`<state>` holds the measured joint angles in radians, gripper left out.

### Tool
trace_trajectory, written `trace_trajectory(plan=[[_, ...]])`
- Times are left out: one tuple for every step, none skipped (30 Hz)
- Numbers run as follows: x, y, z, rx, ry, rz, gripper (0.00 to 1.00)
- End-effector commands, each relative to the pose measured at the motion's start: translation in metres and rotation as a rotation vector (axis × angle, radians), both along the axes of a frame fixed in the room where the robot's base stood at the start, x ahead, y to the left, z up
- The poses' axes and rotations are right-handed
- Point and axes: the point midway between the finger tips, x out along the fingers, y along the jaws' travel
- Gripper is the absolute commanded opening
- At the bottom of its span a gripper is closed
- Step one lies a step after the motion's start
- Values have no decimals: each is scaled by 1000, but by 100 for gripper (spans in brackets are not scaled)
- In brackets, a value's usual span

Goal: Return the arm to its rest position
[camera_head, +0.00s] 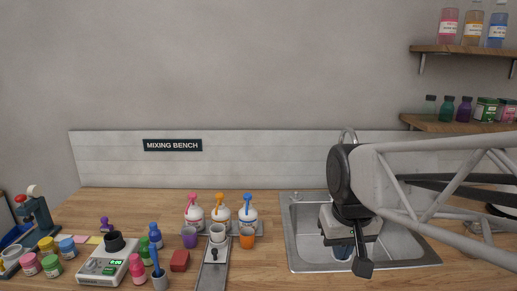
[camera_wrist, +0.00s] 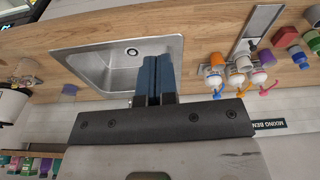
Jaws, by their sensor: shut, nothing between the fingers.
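My gripper (camera_head: 343,250) hangs over the sink (camera_head: 301,259) at the right of the head view, with my arm reaching in from the right edge. In the wrist view its two dark blue fingers (camera_wrist: 157,78) are together with nothing between them, and the sink (camera_wrist: 95,62) lies behind them. My wrist and arm hide part of the sink in the head view. I cannot tell how far the fingertips are from the sink floor.
Three pump bottles (camera_head: 221,213) stand left of the sink, with an orange cup (camera_head: 247,241) and purple cup (camera_head: 189,237) before them. A scale (camera_head: 104,266) and several jars crowd the left. Shelves (camera_head: 465,123) with bottles hang at right. The air above the bench is clear.

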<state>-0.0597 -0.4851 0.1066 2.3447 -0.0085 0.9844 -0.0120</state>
Motion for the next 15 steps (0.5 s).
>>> trace_trajectory(plan=[[-14, -5, -5, 1, -7, -13, 0], [-22, -7, -8, 2, -10, -20, 0], [-32, -10, -12, 2, -15, -30, 0], [-39, -12, -16, 3, -17, -38, 0], [-46, -14, -19, 3, -20, -45, 0], [-55, -16, -24, 3, -23, -54, 0], [-60, -18, -26, 4, -26, -61, 0], [-66, -19, -29, 4, -28, -66, 0], [-73, -21, -33, 4, -32, -72, 0], [-77, -22, -35, 5, -33, -77, 0], [-81, -23, -38, 5, -36, -81, 0], [-85, -24, -40, 5, -38, -85, 0], [-88, -25, -41, 5, -39, -88, 0], [-90, -25, -43, 5, -40, -91, 0], [-92, -26, -44, 6, -41, -93, 0]])
